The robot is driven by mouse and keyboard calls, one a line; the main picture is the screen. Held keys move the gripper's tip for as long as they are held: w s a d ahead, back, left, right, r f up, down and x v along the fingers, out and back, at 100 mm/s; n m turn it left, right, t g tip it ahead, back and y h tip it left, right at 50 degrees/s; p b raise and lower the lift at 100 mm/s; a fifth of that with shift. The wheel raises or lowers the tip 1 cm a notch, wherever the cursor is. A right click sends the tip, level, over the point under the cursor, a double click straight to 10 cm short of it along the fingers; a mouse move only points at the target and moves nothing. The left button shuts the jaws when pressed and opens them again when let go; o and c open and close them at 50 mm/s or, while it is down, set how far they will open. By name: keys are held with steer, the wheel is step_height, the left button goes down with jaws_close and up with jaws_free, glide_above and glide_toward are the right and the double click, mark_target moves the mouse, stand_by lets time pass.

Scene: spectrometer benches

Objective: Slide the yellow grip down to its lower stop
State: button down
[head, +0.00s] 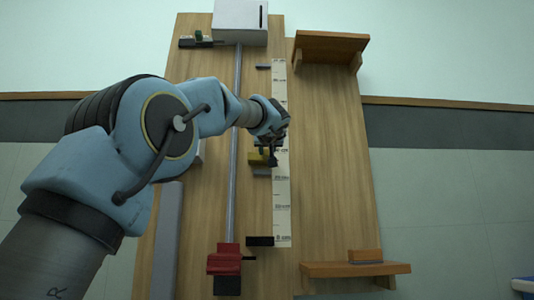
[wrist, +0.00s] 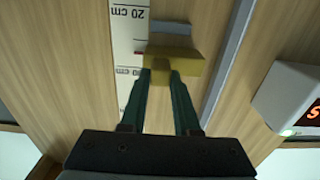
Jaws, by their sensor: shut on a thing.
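The yellow grip (head: 257,158) sits between the long metal rail and the white scale strip (head: 281,200), about midway along the board in the head view. A small grey block (head: 261,172) lies just below it. My gripper (head: 271,158) reaches in from the upper left and partly hides the grip. In the wrist view the yellow grip (wrist: 184,66) is at the fingertips of my gripper (wrist: 161,74), which is shut on it. The scale strip (wrist: 129,40) there reads 20 cm near the top. A dark block (head: 260,241) sits near the strip's lower end.
The metal rail (head: 237,110) runs along the board, with a red clamp (head: 224,258) at its bottom. A white box (head: 240,20) stands at the top. Wooden brackets (head: 330,48) stick out at the right. Bare board lies right of the strip.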

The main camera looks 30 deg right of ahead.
steer(key=shift+f+b, duration=0.85)
steer(key=shift+f, duration=0.55)
steer(key=c, duration=0.9)
jaws_free()
steer(key=shift+d, duration=0.1)
steer(key=shift+c, duration=0.2)
steer(key=o, duration=0.3)
steer(key=b+v, duration=0.3)
steer(key=v, duration=0.8)
steer(key=shift+w, duration=0.1)
